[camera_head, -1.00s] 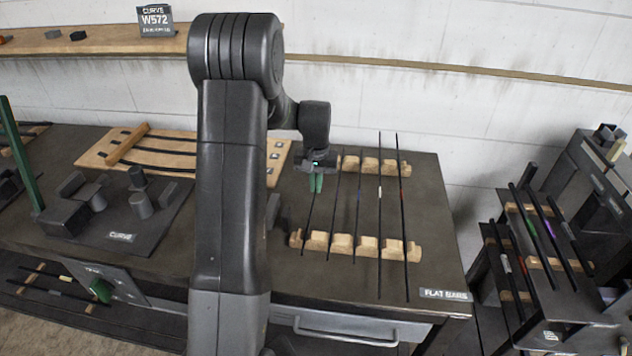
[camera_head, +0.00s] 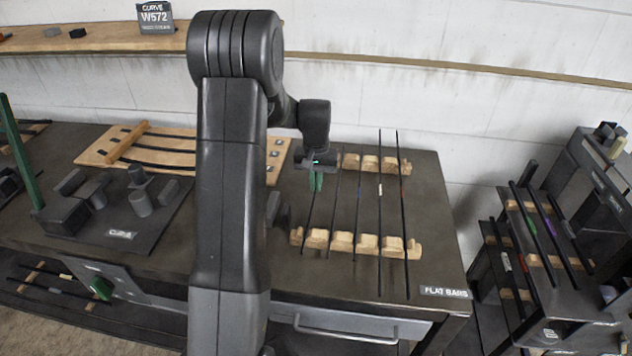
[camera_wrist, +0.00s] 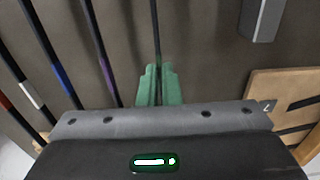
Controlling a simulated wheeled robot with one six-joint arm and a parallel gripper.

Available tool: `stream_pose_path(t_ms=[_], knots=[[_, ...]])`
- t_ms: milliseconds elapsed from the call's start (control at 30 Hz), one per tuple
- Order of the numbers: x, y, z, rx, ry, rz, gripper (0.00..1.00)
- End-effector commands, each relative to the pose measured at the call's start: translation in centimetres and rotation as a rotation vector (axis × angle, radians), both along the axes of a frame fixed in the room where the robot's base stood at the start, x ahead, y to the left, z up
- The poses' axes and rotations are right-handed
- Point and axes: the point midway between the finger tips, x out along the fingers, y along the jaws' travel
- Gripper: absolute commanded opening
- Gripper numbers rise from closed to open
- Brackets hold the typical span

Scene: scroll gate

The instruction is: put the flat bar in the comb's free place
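The comb is a pair of notched wooden rails, the front rail (camera_head: 341,242) and the back rail (camera_head: 370,165), on the dark bench. My gripper (camera_head: 316,181), with green fingertips, is low at the left side of the comb. Its fingers (camera_wrist: 160,88) look closed on a thin dark flat bar (camera_wrist: 155,35), which runs between them in the wrist view. In the head view this bar (camera_head: 308,222) reaches down to the left end of the front rail; whether it is seated in a notch is unclear. My gripper hides its far end.
Several other bars with coloured bands, such as one with a white band (camera_head: 380,215), lie across the rails to the right. A wooden board (camera_head: 165,152) and a dark CURVE tray (camera_head: 150,225) are to the left. A rack with bars (camera_head: 540,260) stands right.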

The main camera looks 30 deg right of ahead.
Motion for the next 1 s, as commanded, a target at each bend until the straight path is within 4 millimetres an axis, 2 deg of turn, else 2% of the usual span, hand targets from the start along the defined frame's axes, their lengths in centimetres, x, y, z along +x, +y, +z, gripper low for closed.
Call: stream_pose_path(t_ms=[267,300,400,767,867,1000], knots=[[0.0,0.0,-0.4,0.000,0.000,0.000,0.00],[0.0,0.0,-0.3,0.000,0.000,0.000,0.10],[0.0,0.0,-0.3,0.000,0.000,0.000,0.30],[0.0,0.0,0.1,-0.001,-0.002,0.000,0.30],[0.1,-0.1,1.2,-0.003,-0.003,0.000,0.30],[0.1,-0.1,4.0,-0.003,-0.004,0.000,0.30]])
